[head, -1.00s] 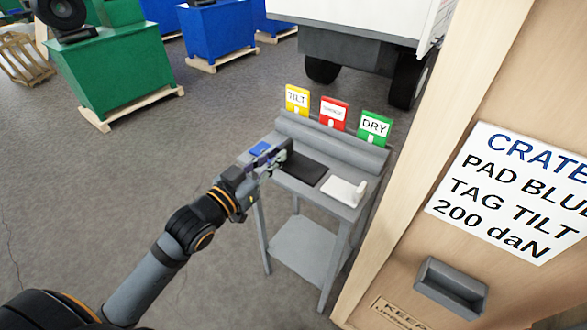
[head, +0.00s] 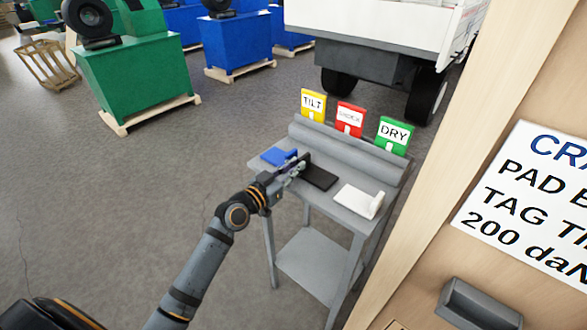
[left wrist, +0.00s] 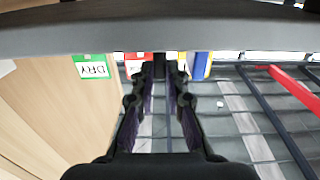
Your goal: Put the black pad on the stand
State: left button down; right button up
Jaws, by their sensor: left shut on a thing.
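The black pad (head: 320,179) lies on the top of the grey stand (head: 347,215), between a blue pad (head: 277,157) and a white pad (head: 356,203). Its dark upright tab rises at its left end. My left gripper (head: 297,168) reaches in from the left and is shut on this tab; the fingertips are small and partly hidden in the head view. In the left wrist view, my left gripper (left wrist: 163,75) has a black piece between its fingers, and the blue pad (left wrist: 201,65) shows beside them. My right gripper is not in view.
Yellow TILT (head: 313,103), red (head: 350,118) and green DRY (head: 394,135) tags stand along the stand's back. A wooden crate (head: 480,255) with a printed label rises close on the right. A truck (head: 385,50) is behind. Floor on the left is open.

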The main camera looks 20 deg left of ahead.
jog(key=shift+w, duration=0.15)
pick_arm(q)
jog(key=shift+f, duration=0.2)
jog(key=c, duration=1.6)
grip_release()
jog(key=shift+r, duration=0.1)
jog(key=shift+c, duration=0.2)
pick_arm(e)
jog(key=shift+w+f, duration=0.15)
pick_arm(q)
jog(key=shift+r, duration=0.2)
jog(key=p+v, duration=0.4)
jog(key=v, duration=0.8)
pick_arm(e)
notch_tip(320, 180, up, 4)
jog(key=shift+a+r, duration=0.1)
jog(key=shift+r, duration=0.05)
